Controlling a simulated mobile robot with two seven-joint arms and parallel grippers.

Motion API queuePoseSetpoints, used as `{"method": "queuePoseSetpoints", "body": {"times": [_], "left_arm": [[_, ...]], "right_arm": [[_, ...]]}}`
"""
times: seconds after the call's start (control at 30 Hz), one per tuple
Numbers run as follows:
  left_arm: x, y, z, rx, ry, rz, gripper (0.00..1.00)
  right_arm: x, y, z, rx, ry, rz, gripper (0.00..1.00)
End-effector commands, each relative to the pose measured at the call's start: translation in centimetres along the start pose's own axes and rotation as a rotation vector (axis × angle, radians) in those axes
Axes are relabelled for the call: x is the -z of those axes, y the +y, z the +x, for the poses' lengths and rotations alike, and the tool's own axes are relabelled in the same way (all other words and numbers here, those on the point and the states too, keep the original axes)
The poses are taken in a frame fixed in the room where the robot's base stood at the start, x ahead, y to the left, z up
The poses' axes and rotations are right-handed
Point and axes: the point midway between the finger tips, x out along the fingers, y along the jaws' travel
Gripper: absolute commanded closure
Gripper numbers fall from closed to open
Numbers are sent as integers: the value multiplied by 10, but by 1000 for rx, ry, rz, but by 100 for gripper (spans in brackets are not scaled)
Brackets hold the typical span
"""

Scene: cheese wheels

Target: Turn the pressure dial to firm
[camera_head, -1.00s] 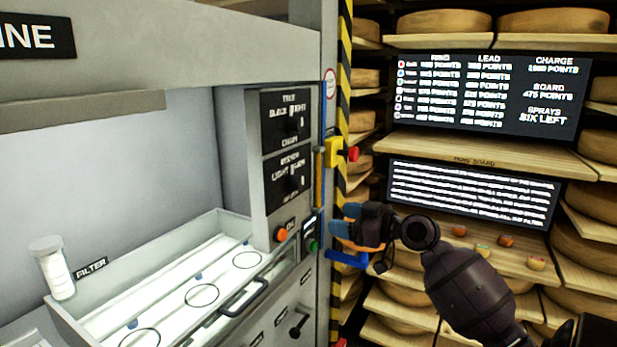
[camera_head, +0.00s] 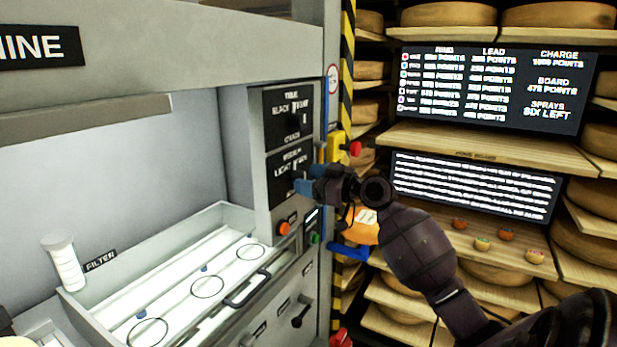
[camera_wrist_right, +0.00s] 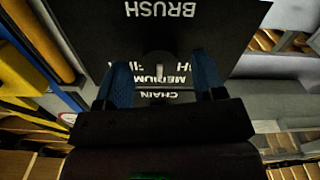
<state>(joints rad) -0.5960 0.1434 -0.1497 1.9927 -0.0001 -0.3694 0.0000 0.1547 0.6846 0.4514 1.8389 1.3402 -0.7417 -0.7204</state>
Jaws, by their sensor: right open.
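The pressure dial's black panel (camera_head: 280,168) is the lower of two on the machine's post, with "MEDIUM" above and "LIGHT" at its left. In the right wrist view the panel is upside down, and the dial's knob (camera_wrist_right: 158,66) shows between the blue fingertips, near the word "MEDIUM". My right gripper (camera_head: 304,180) is in front of the panel's right side and hides part of it. It is open, with one finger on each side of the knob (camera_wrist_right: 162,78); I cannot tell if they touch it. My left gripper is not in view.
A second dial panel (camera_head: 288,115) is just above. An orange button (camera_head: 283,228) and a green button (camera_head: 315,238) lie below. A yellow box with a red button (camera_head: 354,149) stands right of the post. An open tray (camera_head: 88,318) and white filter cylinder (camera_head: 66,265) are left.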

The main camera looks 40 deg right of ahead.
Motion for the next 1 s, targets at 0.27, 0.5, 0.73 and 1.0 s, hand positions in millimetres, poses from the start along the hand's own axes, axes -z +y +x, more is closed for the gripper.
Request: {"method": "queuePoseSetpoints", "body": {"times": [0.27, 0.5, 0.73, 1.0], "left_arm": [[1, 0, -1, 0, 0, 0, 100], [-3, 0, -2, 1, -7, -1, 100], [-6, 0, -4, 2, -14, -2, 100], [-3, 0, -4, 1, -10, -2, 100]], "right_arm": [[0, 0, 8, 0, -1, 0, 37], [0, 0, 8, 0, -1, 0, 51], [0, 0, 7, 0, -1, 0, 86], [0, 0, 7, 0, -1, 31, 86]]}}
